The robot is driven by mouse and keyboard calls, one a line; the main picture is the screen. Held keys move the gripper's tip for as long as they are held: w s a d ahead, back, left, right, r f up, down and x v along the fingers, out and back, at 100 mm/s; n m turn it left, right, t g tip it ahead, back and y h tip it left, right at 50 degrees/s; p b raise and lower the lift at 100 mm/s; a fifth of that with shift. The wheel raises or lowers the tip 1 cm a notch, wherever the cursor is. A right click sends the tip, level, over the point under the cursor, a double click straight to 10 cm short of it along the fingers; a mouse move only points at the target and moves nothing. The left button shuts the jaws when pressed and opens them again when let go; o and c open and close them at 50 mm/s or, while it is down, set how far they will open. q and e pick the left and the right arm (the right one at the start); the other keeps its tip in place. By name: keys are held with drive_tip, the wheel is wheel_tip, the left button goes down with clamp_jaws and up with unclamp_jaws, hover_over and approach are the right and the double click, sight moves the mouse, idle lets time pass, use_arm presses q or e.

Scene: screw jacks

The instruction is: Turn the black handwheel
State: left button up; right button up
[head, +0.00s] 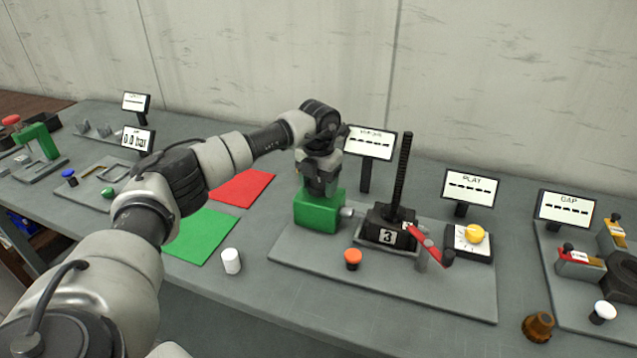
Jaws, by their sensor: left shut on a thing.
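My left arm reaches in from the left, and its gripper (320,184) points down onto the top of a green block-shaped jack body (319,210). The gripper is shut on a dark part at the top of this green body, which I take to be the black handwheel. The gripper hides nearly all of it, so its rim and turn angle cannot be told. The green body stands upright at the left of a grey base plate (290,257), with a short grey stub (347,212) on its right side. My right gripper is not in view.
Beside the green body stands a black jack marked 3 (388,236), with a tall rack and a red crank (428,243). An orange button (353,257), a yellow knob (475,234) and a white cylinder (231,261) are nearby. Red (243,187) and green (200,236) mats lie left.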

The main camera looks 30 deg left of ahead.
use_arm(q)
drive_tip(key=m, duration=0.3)
drive_tip(key=shift+a+m, duration=0.1)
drive_tip(key=shift+m, duration=0.3)
drive_tip(key=m, duration=0.3)
drive_tip(key=shift+r+m, duration=0.1)
drive_tip(key=shift+m, duration=0.3)
drive_tip(key=m, duration=0.4)
drive_tip(key=m+b, duration=0.1)
drive_tip(key=m, duration=0.2)
drive_tip(key=shift+w+a, duration=0.15)
drive_tip(key=shift+w, duration=0.1)
drive_tip(key=m, duration=0.3)
drive_tip(key=shift+m, duration=0.4)
drive_tip(key=m, duration=0.3)
drive_tip(key=shift+w+m+b, duration=0.15)
drive_tip(key=shift+m+b, duration=0.15)
drive_tip(key=m, duration=0.3)
drive_tip(key=shift+w, duration=0.1)
drive_tip(key=shift+m, duration=2)
